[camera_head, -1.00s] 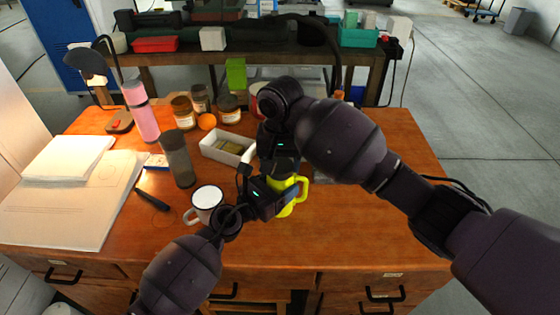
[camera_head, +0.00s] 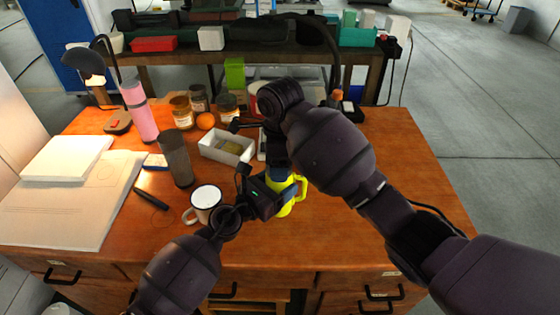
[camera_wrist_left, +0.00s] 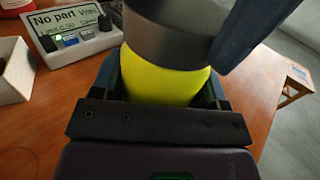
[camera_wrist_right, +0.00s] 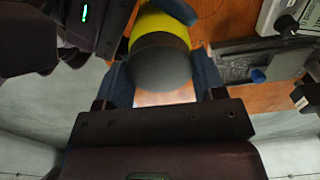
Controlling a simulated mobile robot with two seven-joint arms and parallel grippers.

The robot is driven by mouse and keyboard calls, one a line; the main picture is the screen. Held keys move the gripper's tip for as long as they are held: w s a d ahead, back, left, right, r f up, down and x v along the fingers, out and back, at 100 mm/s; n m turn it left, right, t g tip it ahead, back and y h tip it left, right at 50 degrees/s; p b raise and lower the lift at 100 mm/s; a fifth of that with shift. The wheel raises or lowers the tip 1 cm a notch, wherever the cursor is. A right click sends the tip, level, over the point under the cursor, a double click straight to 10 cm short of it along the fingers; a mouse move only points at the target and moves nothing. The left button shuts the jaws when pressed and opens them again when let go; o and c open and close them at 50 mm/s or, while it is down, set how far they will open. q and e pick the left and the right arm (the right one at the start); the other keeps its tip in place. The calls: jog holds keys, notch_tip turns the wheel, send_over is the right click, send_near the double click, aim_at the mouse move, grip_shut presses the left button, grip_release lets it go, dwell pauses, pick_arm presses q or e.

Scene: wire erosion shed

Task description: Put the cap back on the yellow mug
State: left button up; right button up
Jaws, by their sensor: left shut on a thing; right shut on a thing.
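The yellow mug (camera_head: 288,206) stands on the wooden desk, its handle to the right. My left gripper (camera_head: 273,190) is shut around the mug, whose yellow side (camera_wrist_left: 165,82) shows between the fingers in the left wrist view. My right gripper (camera_head: 281,172) comes from above and is shut on the dark grey round cap (camera_wrist_right: 160,68). In the left wrist view the cap (camera_wrist_left: 170,38) is at the mug's top and hides its rim. I cannot tell whether it is seated. In the head view my right gripper hides the cap.
A white enamel mug (camera_head: 206,198) stands close left of my left gripper. A display unit (camera_wrist_left: 75,32) stands behind the mug.

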jog(key=m, duration=0.4)
jog(key=o, duration=0.9)
jog(key=shift+r, duration=0.1)
jog(key=shift+r, duration=2.15)
jog(key=shift+c, duration=0.5)
